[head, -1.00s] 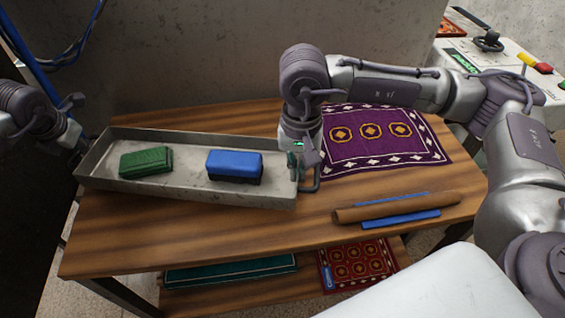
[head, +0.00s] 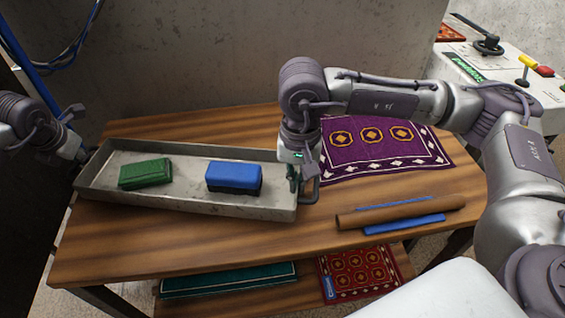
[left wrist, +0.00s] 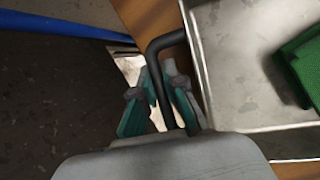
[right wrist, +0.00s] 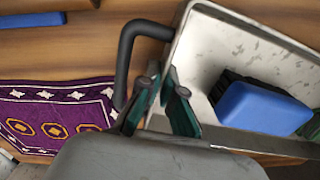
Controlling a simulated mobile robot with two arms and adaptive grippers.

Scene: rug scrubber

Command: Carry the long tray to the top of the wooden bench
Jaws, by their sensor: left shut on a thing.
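The long metal tray (head: 235,204) is over the left part of the wooden bench (head: 180,240); I cannot tell whether its base touches the top. It holds a green block (head: 146,172) and a blue block (head: 233,177). My left gripper (head: 80,157) is shut on the black handle at the tray's left end, seen in the left wrist view (left wrist: 163,85). My right gripper (head: 300,175) is at the tray's right end. In the right wrist view its fingers (right wrist: 163,85) stand apart beside the right black handle (right wrist: 123,65), partly hiding its lower end.
A purple patterned rug (head: 385,152) and a brown roll with blue strips (head: 400,212) lie on the bench's right side. A lower shelf holds a teal mat (head: 230,279) and a red rug (head: 362,274). A control panel (head: 510,80) stands at right; a wall is behind.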

